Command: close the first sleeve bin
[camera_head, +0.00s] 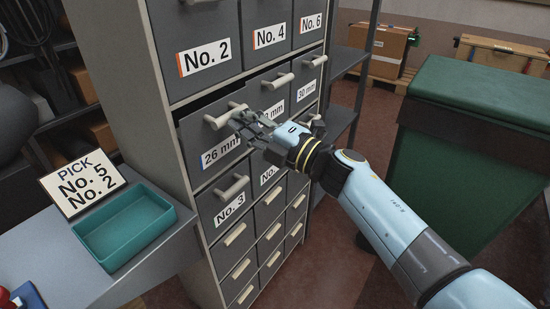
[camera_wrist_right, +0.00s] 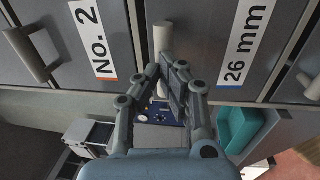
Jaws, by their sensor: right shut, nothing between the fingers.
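The first sleeve bin, labelled 26 mm (camera_head: 207,158), is in the left column of the cabinet's middle row. It stands out a little from the cabinet, with a dark gap above its front. Its pale bar handle (camera_head: 218,118) is near the top of the front. My right gripper (camera_head: 240,122) is shut and empty, right at this handle; I cannot tell whether they touch. In the right wrist view the fingertips (camera_wrist_right: 166,72) are by the pale handle (camera_wrist_right: 162,38), with the 26 mm label (camera_wrist_right: 243,45) to the right. My left gripper is not in view.
The cabinet (camera_head: 120,80) has other labelled bins, No. 2 (camera_head: 204,58) above and No. 3 (camera_head: 228,207) below. A teal tray (camera_head: 122,225) and a pick sign (camera_head: 82,183) are on the grey table at left. A green container (camera_head: 470,130) stands at right.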

